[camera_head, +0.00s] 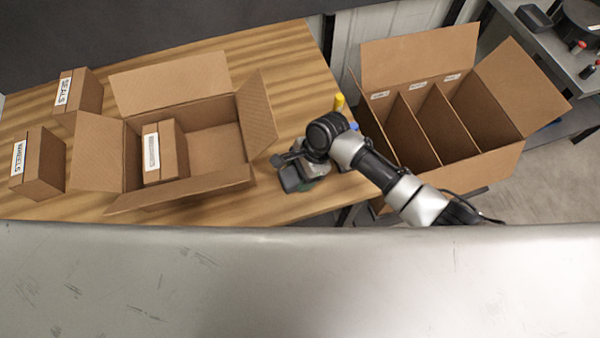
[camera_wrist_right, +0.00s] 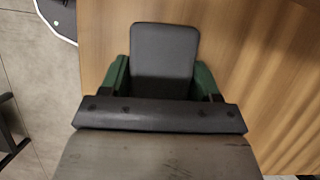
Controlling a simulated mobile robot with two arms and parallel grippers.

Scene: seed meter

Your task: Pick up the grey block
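The grey block (camera_wrist_right: 165,52) is a dark grey, round-cornered slab in the right wrist view. It lies between the green fingers of my right gripper (camera_wrist_right: 164,72), whose tips meet its two sides. In the head view my right gripper (camera_head: 299,180) points down at the right part of the wooden table, with the grey block (camera_head: 290,181) at its fingers. I cannot tell whether the block touches the tabletop. My left gripper is not in view.
An open carton (camera_head: 196,190) holding a small labelled box (camera_head: 166,155) stands left of the gripper. SEALS (camera_head: 86,93) and WHEELS (camera_head: 42,165) boxes stand farther left. A yellow item (camera_head: 339,102) and a blue item (camera_head: 354,126) are close behind the arm. A divided carton (camera_head: 485,165) stands right.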

